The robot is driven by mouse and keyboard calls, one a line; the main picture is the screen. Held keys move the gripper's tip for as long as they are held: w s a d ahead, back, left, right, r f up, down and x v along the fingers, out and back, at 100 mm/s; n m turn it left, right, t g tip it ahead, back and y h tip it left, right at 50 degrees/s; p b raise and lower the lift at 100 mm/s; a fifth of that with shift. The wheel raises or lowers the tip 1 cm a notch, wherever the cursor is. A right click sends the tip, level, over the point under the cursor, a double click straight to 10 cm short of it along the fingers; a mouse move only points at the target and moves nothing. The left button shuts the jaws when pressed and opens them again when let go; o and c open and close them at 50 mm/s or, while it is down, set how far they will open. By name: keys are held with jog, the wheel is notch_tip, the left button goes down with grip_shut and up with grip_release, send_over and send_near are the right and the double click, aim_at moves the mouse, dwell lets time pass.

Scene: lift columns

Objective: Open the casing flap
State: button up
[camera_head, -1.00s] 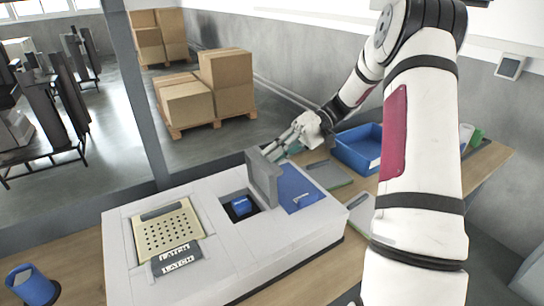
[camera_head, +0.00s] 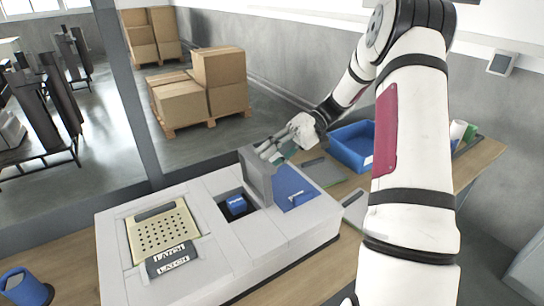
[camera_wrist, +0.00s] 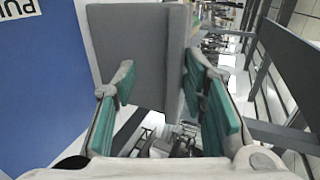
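The casing (camera_head: 222,262) is a long pale grey box on the wooden table. Its grey flap (camera_head: 257,178) stands upright beside a square recess, where a blue part (camera_head: 237,204) shows. My gripper (camera_head: 270,153) is at the upper edge of the flap, on its far side in the head view. In the wrist view the flap (camera_wrist: 138,45) is a broad grey panel ahead of the fingers. The left green-padded finger overlaps it and the right finger lies along its right edge. The fingers are apart; I cannot tell whether either touches the flap.
A blue panel (camera_head: 292,188) with a small handle lies right of the flap. A perforated cream plate (camera_head: 162,232) and a latch label (camera_head: 172,258) are on the left. A blue bin (camera_head: 353,147) stands behind.

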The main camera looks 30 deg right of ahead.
dwell(0.3)
jog(key=v, duration=1.2)
jog(key=s+a+r+g+h, duration=0.1)
jog(key=s+a+r+h, duration=0.25)
jog(key=a, duration=0.45)
jog(key=s+a+r+h, duration=0.2)
jog(key=a+r+h, duration=0.2)
jog(key=a, duration=0.5)
jog(key=s+a+t+h, duration=0.3)
jog(key=s, duration=0.5)
jog(key=s+a+t+h, duration=0.3)
jog(key=s+a, duration=0.1)
jog(key=s, duration=0.5)
jog(key=shift+a, duration=0.15)
